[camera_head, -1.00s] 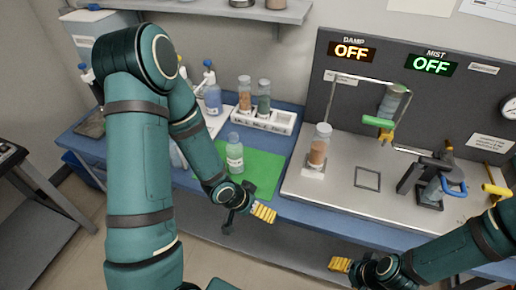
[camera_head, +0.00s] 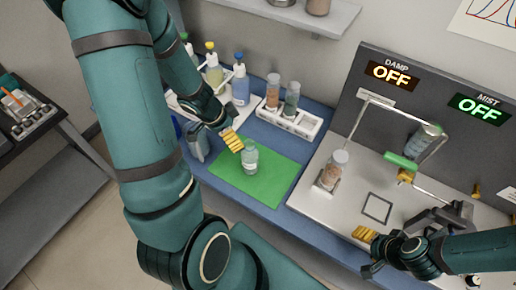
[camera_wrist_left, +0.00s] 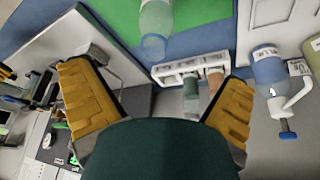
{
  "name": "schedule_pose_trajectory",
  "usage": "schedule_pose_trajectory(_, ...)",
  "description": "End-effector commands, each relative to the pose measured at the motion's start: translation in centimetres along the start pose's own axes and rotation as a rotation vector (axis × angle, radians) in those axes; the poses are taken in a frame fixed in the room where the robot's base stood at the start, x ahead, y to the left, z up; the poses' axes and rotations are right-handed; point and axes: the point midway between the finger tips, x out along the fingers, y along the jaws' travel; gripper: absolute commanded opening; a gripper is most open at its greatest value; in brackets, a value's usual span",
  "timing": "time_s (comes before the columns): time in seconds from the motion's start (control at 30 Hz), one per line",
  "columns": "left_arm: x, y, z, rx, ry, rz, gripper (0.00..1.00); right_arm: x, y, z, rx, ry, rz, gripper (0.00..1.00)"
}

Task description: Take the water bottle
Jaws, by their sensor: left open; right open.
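A clear bottle with pale liquid (camera_head: 249,160) stands on the green mat (camera_head: 262,187); it also shows in the left wrist view (camera_wrist_left: 156,22). My left gripper (camera_head: 232,140) is just behind and left of this bottle, open and empty. In the left wrist view its yellow fingers (camera_wrist_left: 155,80) are spread wide. A dispenser bottle with blue liquid and a blue top (camera_head: 240,90) stands behind the left gripper, and shows at the right of the wrist view (camera_wrist_left: 268,68). I cannot read which bottle is labelled water. My right gripper (camera_head: 365,235) is open and empty at the metal platform's front.
A white rack (camera_head: 290,121) holds vials behind the mat. More dispenser bottles (camera_head: 213,70) stand at the back left, close to my left arm. A vial of orange grains (camera_head: 333,170) stands on the metal platform (camera_head: 345,215). A shelf (camera_head: 300,18) overhangs the back.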

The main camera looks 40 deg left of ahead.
Motion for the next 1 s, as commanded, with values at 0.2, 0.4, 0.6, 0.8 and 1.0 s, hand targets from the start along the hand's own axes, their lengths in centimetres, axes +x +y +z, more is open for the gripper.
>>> schedule_pose_trajectory(0.2, 2.3, 0.1, 0.2, -0.003, -0.002, 0.004, 1.00, 0.0, 0.0, 0.0, 0.000, -0.001, 0.000, 0.63)
schedule_pose_trajectory(0.4, 4.4, 0.1, 0.1, -0.002, -0.001, 0.003, 1.00, 0.1, 0.0, 0.0, 0.000, 0.000, 0.000, 0.63)
schedule_pose_trajectory(0.6, 6.4, 0.1, 0.2, -0.004, 0.000, 0.000, 1.00, 0.3, 0.1, 0.0, 0.000, 0.000, 0.000, 0.63)
schedule_pose_trajectory(0.8, 7.8, 0.0, 0.1, -0.003, 0.000, -0.001, 1.00, 0.5, 0.2, 0.1, 0.001, 0.001, 0.000, 0.63)
schedule_pose_trajectory(1.0, 8.4, 0.1, 0.0, -0.001, 0.000, 0.002, 1.00, 0.6, 0.2, 0.1, 0.001, 0.001, 0.000, 0.63)
